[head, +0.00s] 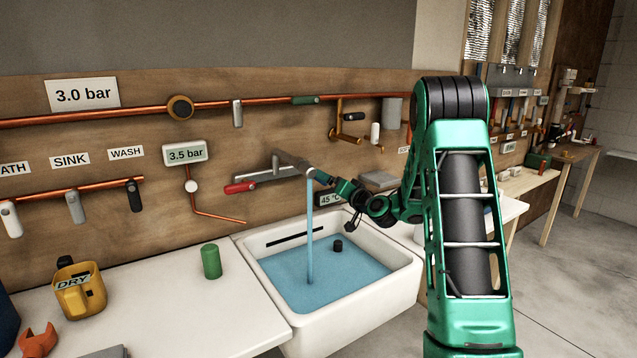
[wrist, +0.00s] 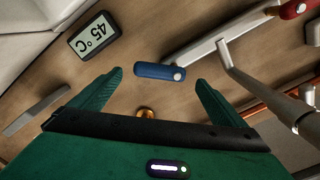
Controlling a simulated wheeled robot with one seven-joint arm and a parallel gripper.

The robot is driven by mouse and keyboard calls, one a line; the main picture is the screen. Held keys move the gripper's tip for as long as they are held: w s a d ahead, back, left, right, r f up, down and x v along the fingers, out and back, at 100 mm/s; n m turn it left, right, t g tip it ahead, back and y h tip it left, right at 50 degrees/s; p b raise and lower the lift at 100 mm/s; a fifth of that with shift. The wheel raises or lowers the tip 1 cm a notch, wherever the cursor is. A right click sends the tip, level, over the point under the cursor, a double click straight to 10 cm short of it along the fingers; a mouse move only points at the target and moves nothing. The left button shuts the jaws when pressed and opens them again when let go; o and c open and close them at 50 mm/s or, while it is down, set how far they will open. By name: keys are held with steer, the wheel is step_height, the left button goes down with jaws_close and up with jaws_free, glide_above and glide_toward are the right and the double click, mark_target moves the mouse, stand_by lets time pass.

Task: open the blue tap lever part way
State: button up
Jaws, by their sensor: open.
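The blue tap lever (wrist: 158,71) shows in the wrist view, set at the end of a pale metal mixer bar (wrist: 200,47). My gripper (wrist: 159,80) is open, with one green finger on each side of the lever. The lever lies across the gap near the fingertips, and I cannot tell whether either finger touches it. In the head view my gripper (head: 343,188) is by the spout, and the blue lever is hidden. The red lever (head: 240,187) is at the bar's other end. Water (head: 310,230) runs from the spout (head: 306,168).
A white sink (head: 402,285) below holds blue water and a small black plug. A "45 °C" display (wrist: 93,36) is close to my gripper. A brass knob (wrist: 146,113) shows between the fingers. A green cylinder (head: 211,261) and yellow "DRY" jug (head: 79,290) stand on the left counter.

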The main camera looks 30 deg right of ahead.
steer(key=shift+s+d, duration=0.15)
steer(key=shift+s, duration=2)
steer(key=s+a+f+n+g+y, duration=0.1)
steer(key=s+a+f+n+g, duration=0.35)
steer(key=s+a+g, duration=0.6)
steer(key=s+d+f+m+g+h, duration=0.1)
steer(key=s+g, duration=0.6)
steer(key=s, duration=3.2)
steer(key=f+m+h, duration=0.1)
steer(key=m, duration=0.1)
steer(key=shift+s+m+g, duration=0.15)
steer(key=shift+m+g, duration=0.2)
steer(key=shift+f, duration=0.1)
